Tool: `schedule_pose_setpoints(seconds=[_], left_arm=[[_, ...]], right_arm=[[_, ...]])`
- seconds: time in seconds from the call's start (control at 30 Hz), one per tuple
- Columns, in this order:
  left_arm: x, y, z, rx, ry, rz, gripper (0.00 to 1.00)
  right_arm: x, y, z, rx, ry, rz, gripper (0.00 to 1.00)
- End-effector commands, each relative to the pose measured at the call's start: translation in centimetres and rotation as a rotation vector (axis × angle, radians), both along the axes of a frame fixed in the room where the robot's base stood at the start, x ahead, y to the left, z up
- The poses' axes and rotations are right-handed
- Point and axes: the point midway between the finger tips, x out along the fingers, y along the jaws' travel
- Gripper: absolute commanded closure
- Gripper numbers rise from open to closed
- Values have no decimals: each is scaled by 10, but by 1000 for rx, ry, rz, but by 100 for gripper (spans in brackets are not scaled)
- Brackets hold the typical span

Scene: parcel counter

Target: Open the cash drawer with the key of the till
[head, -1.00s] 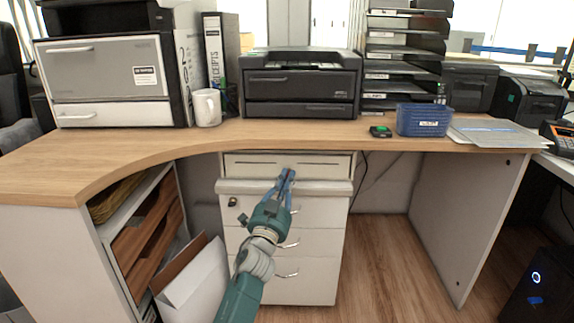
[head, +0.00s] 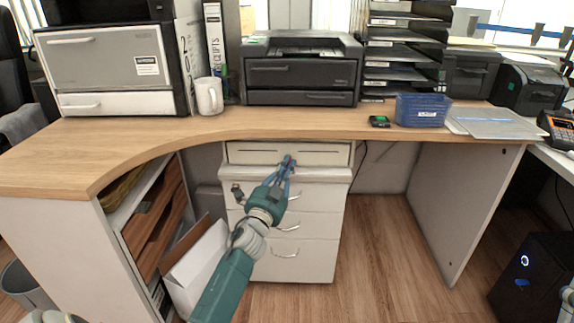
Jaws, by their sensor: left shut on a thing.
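The cash drawer (head: 323,154) is a shallow pale drawer under the wooden counter, above the white drawer unit. Its front looks flush and closed. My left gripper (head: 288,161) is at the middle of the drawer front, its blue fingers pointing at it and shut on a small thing. That thing sits where the key of the till would be, but the fingers hide nearly all of it and the lock. I cannot tell how far the key is in or turned.
The counter (head: 130,152) overhangs above. An open shelf and a white box (head: 197,268) stand left of my arm.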

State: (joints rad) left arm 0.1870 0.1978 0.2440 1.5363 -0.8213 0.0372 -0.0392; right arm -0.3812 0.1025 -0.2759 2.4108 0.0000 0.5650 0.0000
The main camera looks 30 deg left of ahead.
Motion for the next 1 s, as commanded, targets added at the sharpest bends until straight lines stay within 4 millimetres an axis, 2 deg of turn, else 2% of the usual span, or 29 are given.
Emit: schedule_pose_setpoints(seconds=[0.37,0.4,0.43,0.87,1.0], left_arm=[[0,1,1,1,-1,1,100],[0,1,1,1,-1,1,89],[0,1,1,1,-1,1,84],[0,1,1,0,-2,1,84],[0,0,-2,-23,-16,1,84]], right_arm=[[2,0,-1,-3,9,-1,60],[2,0,-1,-3,9,-1,60],[2,0,-1,-3,9,-1,60],[2,0,-1,-3,8,-1,60],[2,0,-9,-3,8,-1,60]])
